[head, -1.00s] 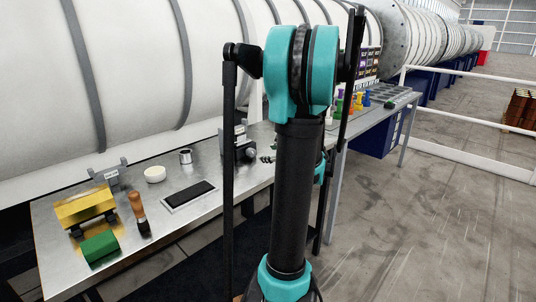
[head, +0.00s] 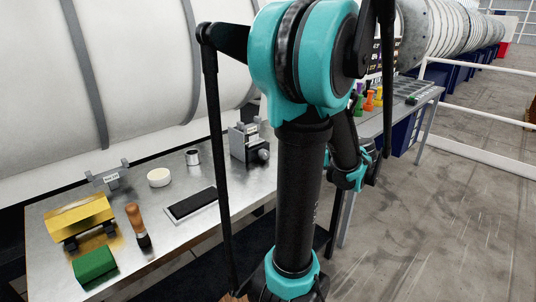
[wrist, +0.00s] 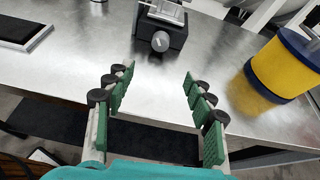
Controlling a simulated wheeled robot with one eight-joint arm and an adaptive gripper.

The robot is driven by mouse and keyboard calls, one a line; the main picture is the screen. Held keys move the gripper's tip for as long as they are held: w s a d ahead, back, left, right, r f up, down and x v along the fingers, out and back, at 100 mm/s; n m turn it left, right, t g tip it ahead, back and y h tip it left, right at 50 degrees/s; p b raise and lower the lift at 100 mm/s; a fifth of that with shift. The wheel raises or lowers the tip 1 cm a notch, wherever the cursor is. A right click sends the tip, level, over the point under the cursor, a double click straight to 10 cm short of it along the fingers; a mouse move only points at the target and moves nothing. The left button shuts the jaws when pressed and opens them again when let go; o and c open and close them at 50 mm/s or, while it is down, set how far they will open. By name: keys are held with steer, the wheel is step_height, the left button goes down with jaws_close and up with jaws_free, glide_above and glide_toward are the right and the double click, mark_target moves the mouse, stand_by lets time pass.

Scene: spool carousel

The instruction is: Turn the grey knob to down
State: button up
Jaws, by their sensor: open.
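The grey knob (wrist: 160,41) is on the front of a dark block with a lighter grey top (wrist: 163,12), at the far edge of the wrist view. In the head view the same knob (head: 262,156) is on the grey and black device (head: 243,142) at the back of the bench. A mark on the knob is too small to read. My gripper (wrist: 158,76) is open and empty, its green pads apart. The knob lies beyond the fingertips, roughly centred between them and not touched. In the head view my arm hides the gripper.
A yellow and blue cylinder (wrist: 285,65) stands to the right in the wrist view. A black panel (head: 191,204), a metal cup (head: 193,157), a white round piece (head: 159,177) and a wooden-handled tool (head: 136,222) are on the metal bench. Bare bench lies around the device's front.

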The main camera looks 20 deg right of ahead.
steer(key=x, duration=1.6)
steer(key=shift+w+f, duration=0.1)
steer(key=shift+w, duration=0.05)
steer(key=c, duration=1.2)
steer(key=shift+o, duration=0.2)
steer(key=shift+n+t+h, duration=0.3)
steer(key=shift+n+h, duration=0.5)
steer(key=shift+n, duration=0.3)
